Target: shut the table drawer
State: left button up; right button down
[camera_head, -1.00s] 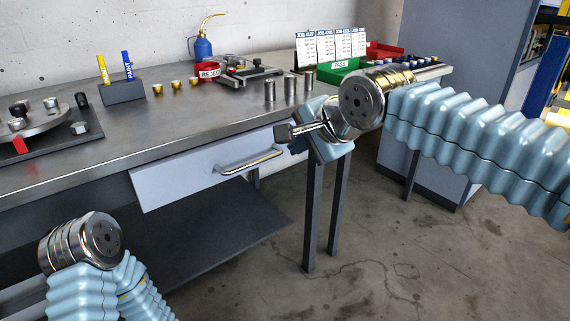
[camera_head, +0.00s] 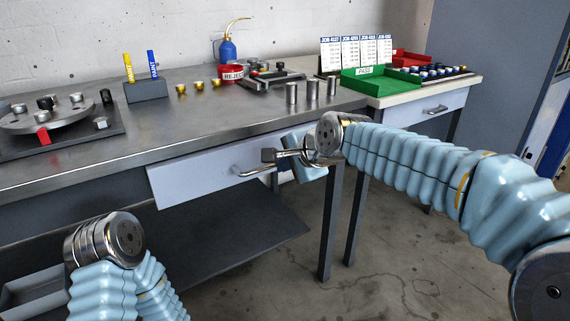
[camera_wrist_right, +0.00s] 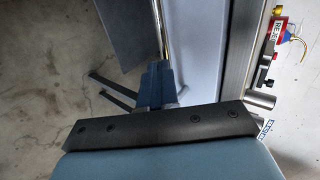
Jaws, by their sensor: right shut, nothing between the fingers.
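The table drawer's pale front panel (camera_head: 200,174) sits under the front edge of the metal workbench, with a chrome bar handle (camera_head: 250,172) on it. The panel also shows in the right wrist view (camera_wrist_right: 204,45). How far it stands out is hard to tell. My right gripper (camera_head: 268,155) is shut and empty at the right end of the handle, in front of the panel. In the wrist view its fingers (camera_wrist_right: 155,85) are together, close to the end of the chrome handle (camera_wrist_right: 161,30); contact cannot be told. My left wrist shows low at the left, without its fingers.
The workbench top (camera_head: 190,115) carries a rotor fixture (camera_head: 45,118), a marker holder (camera_head: 146,91), metal cylinders (camera_head: 312,90) and a red reject bin (camera_head: 231,74). A second table with a green pass tray (camera_head: 380,82) stands at the right. Bench legs (camera_head: 330,220) are below my right gripper.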

jog(key=shift+w+a, duration=0.2)
jog(key=w+a+p, duration=0.1)
jog(key=w, duration=0.1)
jog(key=w+a+p, duration=0.1)
jog(key=w+p, duration=0.1)
jog(key=shift+a+p, duration=0.3)
jog(key=shift+a, duration=0.1)
